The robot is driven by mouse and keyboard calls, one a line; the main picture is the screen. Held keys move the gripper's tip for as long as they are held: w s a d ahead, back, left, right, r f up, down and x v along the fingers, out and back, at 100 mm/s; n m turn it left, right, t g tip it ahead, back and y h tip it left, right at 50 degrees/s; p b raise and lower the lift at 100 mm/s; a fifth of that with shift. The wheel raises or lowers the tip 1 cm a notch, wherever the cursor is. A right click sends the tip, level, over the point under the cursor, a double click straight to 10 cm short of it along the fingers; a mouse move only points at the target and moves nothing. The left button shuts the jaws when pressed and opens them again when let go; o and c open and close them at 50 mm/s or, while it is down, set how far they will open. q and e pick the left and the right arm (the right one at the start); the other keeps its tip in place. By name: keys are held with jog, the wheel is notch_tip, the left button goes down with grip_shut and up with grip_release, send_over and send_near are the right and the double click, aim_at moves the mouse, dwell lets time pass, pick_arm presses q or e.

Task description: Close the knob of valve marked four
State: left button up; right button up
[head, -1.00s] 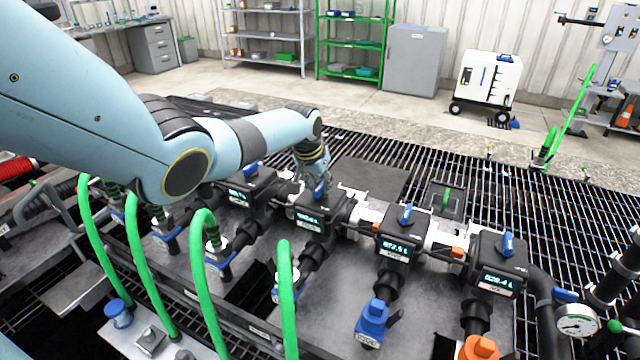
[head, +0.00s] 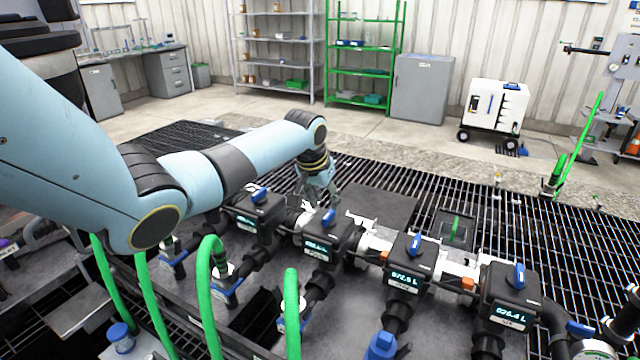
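A row of black metered valves with blue knobs runs across the head view. From left to right the knobs are the leftmost visible knob (head: 260,195), the second knob (head: 328,217), the third knob (head: 415,243) and the rightmost knob (head: 519,275). The number marks are too small to read, so I cannot tell which valve is four. My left gripper (head: 328,198) points down just behind and above the second knob. Whether it touches the knob or how wide its fingers are is unclear. My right gripper is not in view.
Green hoses (head: 210,290) rise in front of the valves, beneath my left arm. Black floor grating (head: 400,185) lies behind the row. A white wheeled unit (head: 494,113), a grey cabinet (head: 421,88) and a green shelf (head: 365,55) stand farther back.

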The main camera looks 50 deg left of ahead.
pick_arm(q)
jog(key=v, duration=0.6)
jog(key=shift+r, duration=0.15)
